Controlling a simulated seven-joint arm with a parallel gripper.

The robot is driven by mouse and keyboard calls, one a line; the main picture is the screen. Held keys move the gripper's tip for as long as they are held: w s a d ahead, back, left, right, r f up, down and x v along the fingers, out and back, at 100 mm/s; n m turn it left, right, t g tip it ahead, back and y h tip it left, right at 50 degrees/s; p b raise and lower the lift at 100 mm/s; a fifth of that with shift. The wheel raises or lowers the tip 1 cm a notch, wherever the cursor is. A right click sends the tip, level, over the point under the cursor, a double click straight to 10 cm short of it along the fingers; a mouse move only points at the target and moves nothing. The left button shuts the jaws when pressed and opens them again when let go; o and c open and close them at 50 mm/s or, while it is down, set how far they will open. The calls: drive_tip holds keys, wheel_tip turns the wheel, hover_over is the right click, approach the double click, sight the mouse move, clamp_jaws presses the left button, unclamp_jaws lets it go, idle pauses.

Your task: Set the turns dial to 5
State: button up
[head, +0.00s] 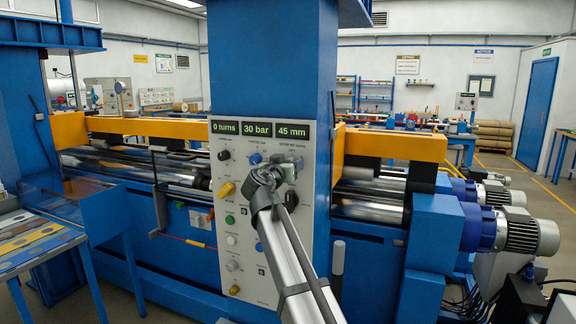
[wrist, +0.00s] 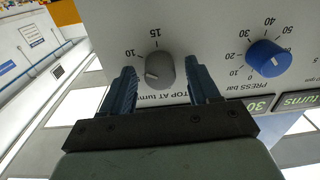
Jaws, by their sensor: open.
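The turns dial is a grey round knob (wrist: 160,70) on the pale panel, with "STOP AT turns" printed beside it in the wrist view. Its pale pointer mark faces left and slightly down, below the printed 10; 15 stands above the knob. Other scale numbers are hidden behind my fingers. My gripper (wrist: 161,82) is open, with one finger on each side of the knob; I cannot tell whether they touch it. In the head view, my gripper (head: 272,174) is at the panel's upper right and hides the dial.
A blue pressure knob (wrist: 268,58) sits right of the turns dial in the wrist view. The control panel (head: 265,285) holds a black knob (head: 224,155), a yellow handle (head: 224,190) and several buttons. Displays (head: 257,129) read 0 turns, 30 bar and 45 mm.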

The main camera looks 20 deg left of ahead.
drive_tip(key=c, duration=1)
drive_tip(key=shift+c, duration=0.2)
drive_tip(key=shift+n, duration=0.3)
drive_tip(key=n, duration=1.1)
drive_tip(key=shift+a, duration=0.15)
